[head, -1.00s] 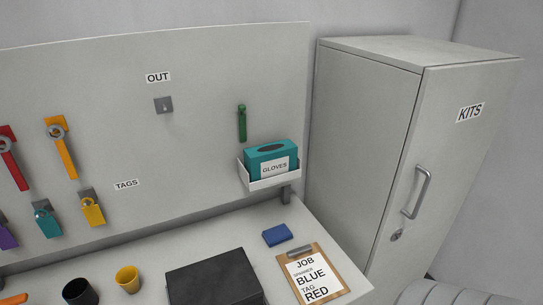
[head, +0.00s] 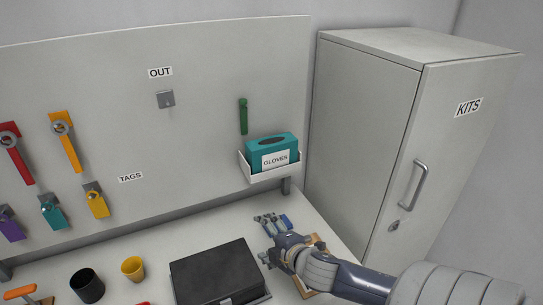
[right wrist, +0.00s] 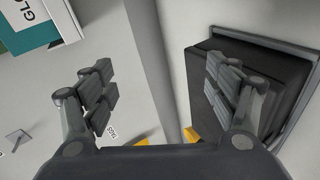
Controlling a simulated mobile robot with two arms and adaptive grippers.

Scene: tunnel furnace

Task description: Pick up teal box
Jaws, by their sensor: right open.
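The teal box (head: 272,149) is labelled GLOVES and has a dark oval slot on top. It sits upright in a white holder (head: 275,178) on the wall board. My right gripper (head: 265,238) is over the bench, below and in front of the holder, open and empty. In the right wrist view the gripper (right wrist: 155,90) shows its two fingers spread apart. Part of the teal box (right wrist: 25,38) shows there at the upper left, outside the fingers. My left gripper is not in view.
A black box (head: 215,268) stands on the bench left of my right gripper. A black cup (head: 87,286) and a yellow cup (head: 132,268) are farther left. A green tool (head: 243,117) hangs above the holder. A grey KITS cabinet (head: 372,135) stands to the right.

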